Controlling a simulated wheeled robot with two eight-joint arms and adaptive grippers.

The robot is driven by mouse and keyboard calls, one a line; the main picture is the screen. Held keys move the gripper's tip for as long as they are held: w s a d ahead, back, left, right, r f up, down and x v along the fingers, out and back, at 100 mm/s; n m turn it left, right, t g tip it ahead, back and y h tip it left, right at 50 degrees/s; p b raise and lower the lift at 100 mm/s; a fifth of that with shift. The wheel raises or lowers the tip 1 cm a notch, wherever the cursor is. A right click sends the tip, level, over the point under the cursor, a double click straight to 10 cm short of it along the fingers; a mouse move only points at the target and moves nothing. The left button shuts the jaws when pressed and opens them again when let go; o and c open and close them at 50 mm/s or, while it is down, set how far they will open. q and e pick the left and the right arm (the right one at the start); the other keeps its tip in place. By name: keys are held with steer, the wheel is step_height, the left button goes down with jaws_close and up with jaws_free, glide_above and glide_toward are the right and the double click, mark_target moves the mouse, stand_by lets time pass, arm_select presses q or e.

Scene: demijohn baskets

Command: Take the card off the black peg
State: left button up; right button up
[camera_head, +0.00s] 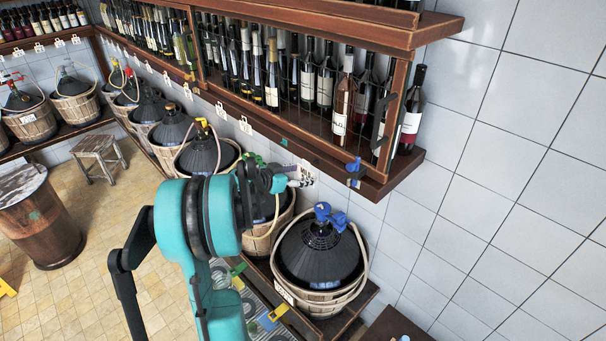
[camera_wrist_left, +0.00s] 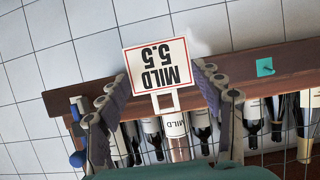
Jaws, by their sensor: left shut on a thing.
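The card, white with a red border and reading MILD 5.5, shows upside down in the left wrist view (camera_wrist_left: 158,66), with a loop tab at its lower edge. My left gripper (camera_wrist_left: 163,80) has a finger on each side of the card and is shut on it. In the head view the left gripper (camera_head: 298,181) is at the shelf's front edge, partly hidden by my arm. I see no black peg; whether the card still touches one cannot be told. My right gripper is not in view.
The wooden wine shelf (camera_head: 400,176) carries a blue peg (camera_head: 354,167) to the right of the gripper and a teal peg (camera_wrist_left: 265,67). Bottles stand behind wire mesh. A basketed demijohn with a blue cap (camera_head: 320,252) stands below. Tiled wall at right is bare.

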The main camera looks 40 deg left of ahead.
arm_select(q)
steer(key=shift+s+f+v, duration=0.1)
steer(key=shift+f+v, duration=0.1)
steer(key=shift+v, duration=0.65)
steer(key=shift+s+f+v, duration=0.1)
steer(key=shift+f+v, duration=0.05)
steer(key=shift+v, duration=0.7)
steer(key=shift+f+v, duration=0.2)
steer(key=shift+v, duration=0.65)
